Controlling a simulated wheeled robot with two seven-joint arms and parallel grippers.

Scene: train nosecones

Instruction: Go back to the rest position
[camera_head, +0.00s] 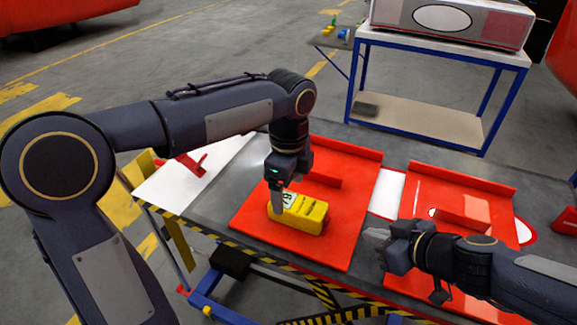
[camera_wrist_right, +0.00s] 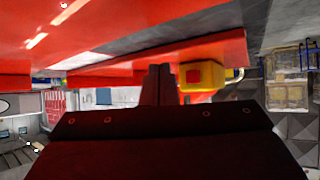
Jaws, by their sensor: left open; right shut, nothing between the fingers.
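My left gripper (camera_head: 279,196) points down at the left end of a yellow box-shaped tool (camera_head: 303,213) with dark markings. The tool lies on the left red tray (camera_head: 345,240). The left jaws are open, and whether the fingers touch the tool is hard to tell. My right gripper (camera_head: 376,236) is shut and empty, pointing left between the two red trays, close above the table. Its closed fingers (camera_wrist_right: 158,85) show in the right wrist view, with the yellow tool (camera_wrist_right: 203,75) beyond them.
A second red tray (camera_head: 425,196) with a red block lies on the right of the grey table (camera_head: 222,193). A white sheet with a red part (camera_head: 190,165) is at the left. A blue-framed cart (camera_head: 440,115) stands behind. Open floor lies at the back left.

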